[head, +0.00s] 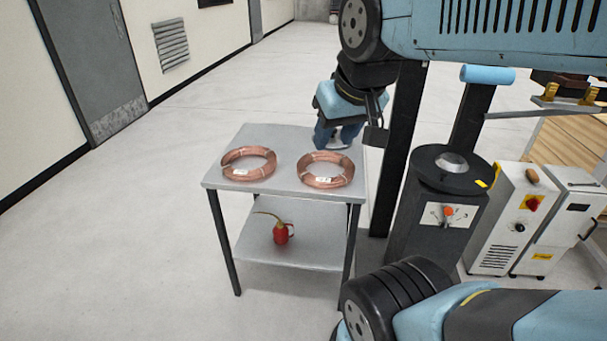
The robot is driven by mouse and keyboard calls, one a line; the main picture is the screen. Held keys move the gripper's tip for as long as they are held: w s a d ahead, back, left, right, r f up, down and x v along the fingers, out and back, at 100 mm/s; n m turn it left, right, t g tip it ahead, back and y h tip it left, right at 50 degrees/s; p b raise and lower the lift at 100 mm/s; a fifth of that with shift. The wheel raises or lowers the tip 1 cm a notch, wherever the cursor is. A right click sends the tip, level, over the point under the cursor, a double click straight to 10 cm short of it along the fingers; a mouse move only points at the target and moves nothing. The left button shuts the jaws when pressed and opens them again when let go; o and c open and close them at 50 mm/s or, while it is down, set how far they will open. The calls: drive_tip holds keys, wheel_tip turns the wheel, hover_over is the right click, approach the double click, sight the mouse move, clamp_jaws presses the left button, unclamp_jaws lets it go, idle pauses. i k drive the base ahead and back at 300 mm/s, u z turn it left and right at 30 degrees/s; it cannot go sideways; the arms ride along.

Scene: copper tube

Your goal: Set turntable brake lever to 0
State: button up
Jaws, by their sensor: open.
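The marks on the plate are too small to read. My gripper (374,128) hangs above the right back corner of the table, left of the pedestal and apart from the lever. It is open, with no object seen between its fingers. Its far side is partly hidden by my wrist.
A grey two-level table (232,192) holds two copper coils, one left (249,164) and one right (325,170). A red oil can (281,233) stands on its lower shelf. White control cabinets (505,215) stand right of the pedestal. The floor at left is clear.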

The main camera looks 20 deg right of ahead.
sight(448, 211)
drive_tip(key=u, duration=1.8)
drive_tip(key=i, duration=0.1)
drive_tip(key=z, duration=3.3)
drive_tip(key=k, duration=0.8)
drive_tip(key=z, duration=0.2)
drive_tip(key=i, duration=0.8)
drive_tip(key=u, duration=0.05)
